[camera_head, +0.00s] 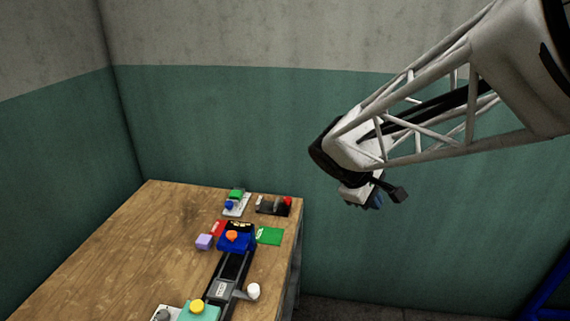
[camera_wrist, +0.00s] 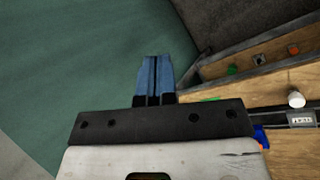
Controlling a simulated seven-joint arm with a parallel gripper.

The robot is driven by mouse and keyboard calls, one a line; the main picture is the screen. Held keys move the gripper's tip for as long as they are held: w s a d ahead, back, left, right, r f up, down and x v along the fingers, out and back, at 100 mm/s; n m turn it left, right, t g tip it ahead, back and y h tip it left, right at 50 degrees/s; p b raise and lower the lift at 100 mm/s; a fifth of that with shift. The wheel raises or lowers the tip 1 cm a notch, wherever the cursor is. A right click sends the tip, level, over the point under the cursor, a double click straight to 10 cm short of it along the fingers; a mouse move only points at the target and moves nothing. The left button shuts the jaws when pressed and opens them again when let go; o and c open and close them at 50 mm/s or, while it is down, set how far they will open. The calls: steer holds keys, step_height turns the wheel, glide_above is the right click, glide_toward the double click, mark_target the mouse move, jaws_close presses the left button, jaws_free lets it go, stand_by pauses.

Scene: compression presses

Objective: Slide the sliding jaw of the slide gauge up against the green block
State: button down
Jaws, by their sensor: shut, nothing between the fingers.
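A small white plate (camera_head: 236,208) at the table's far end carries a green block (camera_head: 236,194) and a blue knob (camera_head: 228,205). It looks like the slide gauge, but at this size I cannot be sure, nor tell the gap between sliding jaw and block. My gripper (camera_head: 376,202) hangs in the air to the right of the table, apart from everything on it. In the wrist view its blue fingers (camera_wrist: 153,80) are together, with nothing between them.
A black rail (camera_head: 233,268) carries a blue block (camera_head: 235,243) with an orange knob, and a white-knobbed lever (camera_head: 253,291). Nearby are a purple cube (camera_head: 204,242), a green pad (camera_head: 270,236) and a red-knobbed black plate (camera_head: 270,207). The wooden table (camera_head: 130,245) is clear at left.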

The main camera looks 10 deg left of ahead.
steer(key=w+a+f+n+t, duration=0.2)
steer(key=w+a+f+n, duration=0.25)
steer(key=a, duration=0.45)
steer(key=w+a+f+n+t+h, duration=0.1)
steer(key=w+a+f+n+t, duration=0.15)
steer(key=w+a, duration=0.5)
steer(key=w+a+f+n+t, duration=0.2)
steer(key=w+a+f+n, duration=0.25)
steer(key=a, duration=0.65)
steer(key=a+f+n+t+y, duration=0.15)
steer(key=a+f+n, duration=0.3)
steer(key=a, duration=0.55)
steer(key=a+f+n+t+y, duration=0.1)
steer(key=a+f+n+t, duration=0.15)
steer(key=a+f, duration=0.45)
steer(key=n, duration=0.3)
glide_toward(227, 207)
steer(key=s, duration=0.3)
steer(key=shift+a+r+t+y, duration=0.15)
steer(key=shift+r+t+y, duration=0.1)
steer(key=shift+t+y, duration=0.1)
steer(key=shift+w, duration=0.15)
steer(key=shift+x, duration=4.9)
steer(key=shift+f, duration=0.1)
